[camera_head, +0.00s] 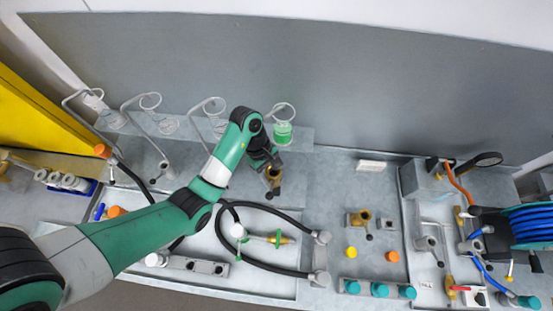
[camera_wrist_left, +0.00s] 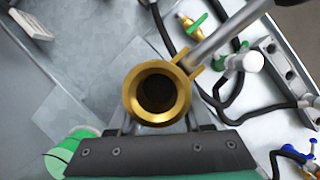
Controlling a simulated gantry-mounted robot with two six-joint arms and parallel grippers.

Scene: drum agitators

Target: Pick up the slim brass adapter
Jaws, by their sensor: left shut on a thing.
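A brass adapter with a round, open, flared mouth (camera_wrist_left: 128,93) faces the camera in the left wrist view. A grey rod (camera_wrist_left: 222,38) runs from beside it to the upper right. In the head view the brass adapter (camera_head: 272,173) shows just below my left gripper (camera_head: 268,164), near the back of the bench. My left gripper is shut on it; its fingers are mostly hidden behind the brass flare in the wrist view. I cannot tell its height above the bench. Another brass fitting (camera_head: 362,216) stands on the bench to the right. My right gripper is not in view.
A wire ring stand with a green container (camera_head: 283,132) is close behind the gripper. A black hose loop (camera_head: 262,208) lies in front, around a brass fitting with a green handle (camera_head: 278,239). A grey wall closes the back. Bare bench (camera_head: 328,190) lies to the right.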

